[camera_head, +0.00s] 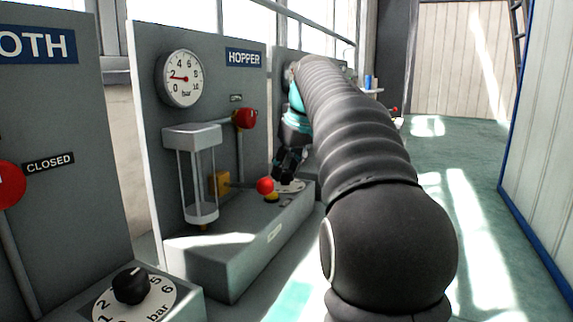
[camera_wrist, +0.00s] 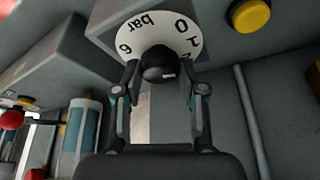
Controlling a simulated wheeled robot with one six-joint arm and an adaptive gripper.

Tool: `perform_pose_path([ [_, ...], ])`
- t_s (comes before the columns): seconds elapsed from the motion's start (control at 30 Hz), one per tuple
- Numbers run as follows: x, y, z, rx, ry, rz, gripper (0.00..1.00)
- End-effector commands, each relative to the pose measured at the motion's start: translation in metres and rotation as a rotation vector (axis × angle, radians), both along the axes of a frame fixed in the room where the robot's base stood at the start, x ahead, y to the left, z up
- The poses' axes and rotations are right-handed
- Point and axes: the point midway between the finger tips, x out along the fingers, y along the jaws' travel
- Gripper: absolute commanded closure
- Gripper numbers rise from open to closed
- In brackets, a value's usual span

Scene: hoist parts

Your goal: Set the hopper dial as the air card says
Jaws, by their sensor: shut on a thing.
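The hopper dial (camera_head: 293,187) is a white disc on the ledge of the grey HOPPER panel, partly hidden by my gripper (camera_head: 286,168). In the wrist view the dial (camera_wrist: 187,45) shows 0, 6 and "bar", upside down. My gripper (camera_wrist: 163,76) is shut on its black knob (camera_wrist: 156,62), with a finger on each side. A small white mark shows on the knob's near side; the setting it points to cannot be told. The hopper gauge (camera_head: 182,78) has its red needle near 2 bar. No readable air card shows.
A red ball lever (camera_head: 265,186) and a yellow button (camera_head: 271,198) are close by my gripper; the button also shows in the wrist view (camera_wrist: 251,15). A clear cylinder (camera_head: 198,175) stands left. Another panel's black dial knob (camera_head: 131,285) is at front left. Floor at right is open.

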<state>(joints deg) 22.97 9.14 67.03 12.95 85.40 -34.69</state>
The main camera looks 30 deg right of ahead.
Motion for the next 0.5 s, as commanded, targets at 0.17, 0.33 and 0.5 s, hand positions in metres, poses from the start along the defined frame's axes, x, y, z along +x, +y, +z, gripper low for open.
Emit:
perform_pose_path([
  [0.17, 0.0004, -0.0005, 0.0003, 0.0, -0.002, 0.049, 0.94],
  [0.33, 0.0004, -0.0005, 0.0002, -0.001, -0.002, 0.068, 0.94],
  [0.5, 0.0004, -0.0005, 0.0002, 0.0, -0.002, 0.07, 0.94],
])
